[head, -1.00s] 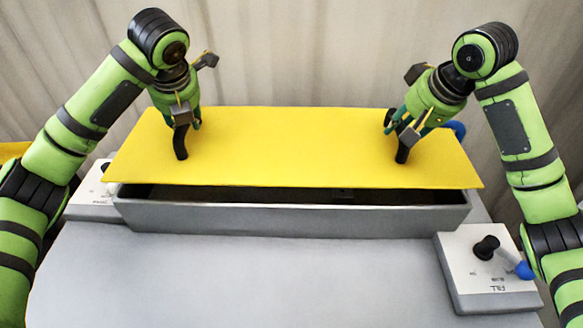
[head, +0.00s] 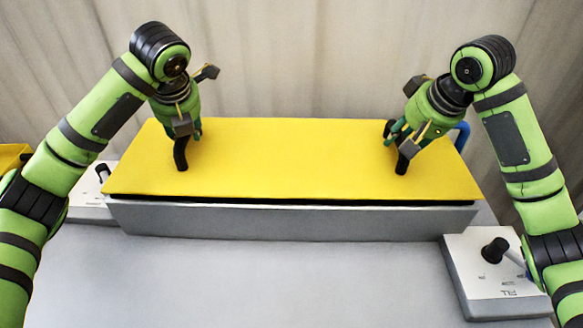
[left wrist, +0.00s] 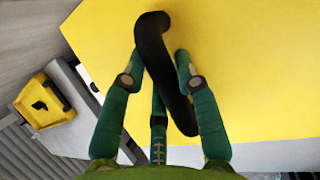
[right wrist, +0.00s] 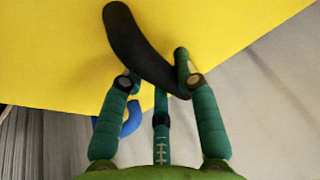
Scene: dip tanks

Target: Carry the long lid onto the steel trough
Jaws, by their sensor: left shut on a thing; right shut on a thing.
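The long lid (head: 290,160) is a flat yellow panel with a black handle near each end. It lies level over the grey steel trough (head: 290,221), with a thin dark gap showing along the front edge. My left gripper (head: 183,140) is shut on the left black handle (left wrist: 163,65). My right gripper (head: 402,145) is shut on the right black handle (right wrist: 140,45). The lid hides the trough's inside. I cannot tell whether the lid touches the rim at the back.
A white control box (head: 495,275) with a black knob (head: 494,250) stands at the front right. Another box with a black lever (head: 103,172) is at the left. A blue pipe (head: 462,136) rises behind the lid's right end. A yellow bin (left wrist: 45,103) shows at the left.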

